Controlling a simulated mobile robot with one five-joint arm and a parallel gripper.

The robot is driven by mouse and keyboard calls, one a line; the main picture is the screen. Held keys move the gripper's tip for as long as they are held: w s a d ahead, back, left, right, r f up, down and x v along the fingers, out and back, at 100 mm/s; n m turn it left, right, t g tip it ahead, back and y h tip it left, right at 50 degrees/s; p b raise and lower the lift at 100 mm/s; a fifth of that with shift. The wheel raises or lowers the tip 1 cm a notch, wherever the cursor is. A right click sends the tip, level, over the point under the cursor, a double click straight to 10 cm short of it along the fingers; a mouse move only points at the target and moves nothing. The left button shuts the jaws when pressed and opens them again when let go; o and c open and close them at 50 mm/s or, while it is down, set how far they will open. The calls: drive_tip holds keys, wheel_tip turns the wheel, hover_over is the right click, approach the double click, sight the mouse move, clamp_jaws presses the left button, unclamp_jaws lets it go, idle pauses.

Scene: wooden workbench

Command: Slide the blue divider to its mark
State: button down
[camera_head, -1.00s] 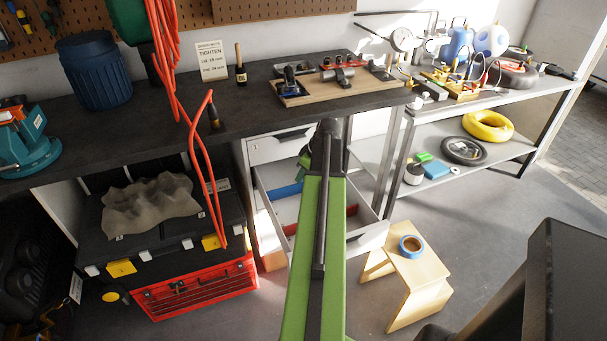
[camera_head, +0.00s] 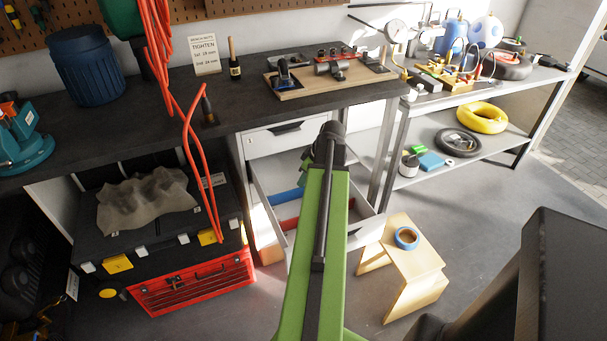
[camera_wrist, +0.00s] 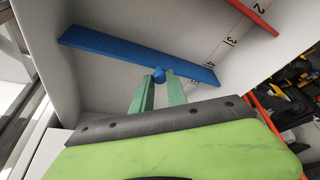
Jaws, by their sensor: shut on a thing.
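The blue divider (camera_wrist: 130,53) spans the open drawer in the wrist view, with a small round blue knob (camera_wrist: 159,75) on its near face. My gripper (camera_wrist: 155,82) has its two green fingers closed on that knob. A pale strip (camera_wrist: 222,48) with black numbers runs along the drawer; 2 and 3 show beyond the divider, and a partly covered number sits by its right end. I cannot make out a separate target mark.
A red divider (camera_wrist: 253,14) crosses the drawer beyond the blue one, with clear floor between them. The drawer (camera_head: 262,207) hangs open under the bench.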

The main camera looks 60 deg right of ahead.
drive_tip(key=c, duration=1.3)
unclamp_jaws()
drive_tip(key=p+v, duration=1.6)
drive_tip(key=v, duration=0.1)
drive_tip(key=shift+r, duration=0.25)
